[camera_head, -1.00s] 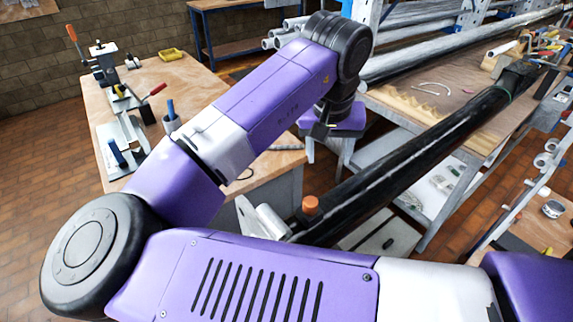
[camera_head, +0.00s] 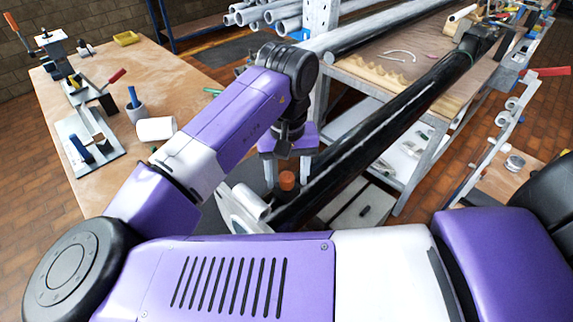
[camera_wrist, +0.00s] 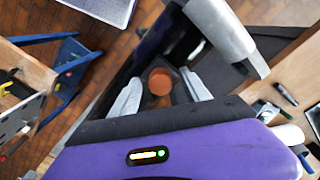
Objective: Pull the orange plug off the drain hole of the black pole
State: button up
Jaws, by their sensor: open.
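The orange plug (camera_head: 287,180) stands up from the near end of the black pole (camera_head: 400,110), which slants from lower left to upper right in the head view. My gripper (camera_head: 288,176) points down over the plug, with one finger on either side of it in the picture. In the wrist view the round orange top of the plug (camera_wrist: 160,82) shows between the two spread grey fingers of my gripper (camera_wrist: 160,78), with a gap on both sides. The fingers are open and hold nothing. How far the fingertips reach down beside the plug is hard to tell.
A pale grey cylinder (camera_wrist: 222,35) on the pole's end fitting is close to the fingers in the wrist view. A wooden workbench (camera_head: 90,150) with clamps and tools stands on the left. A bench (camera_head: 370,85) with more pipes stands behind the pole.

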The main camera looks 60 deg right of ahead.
aim_at(287, 177)
jog(key=shift+f, duration=0.1)
grip_shut()
jog(key=shift+r+p, duration=2.45)
jog(key=shift+r, duration=0.1)
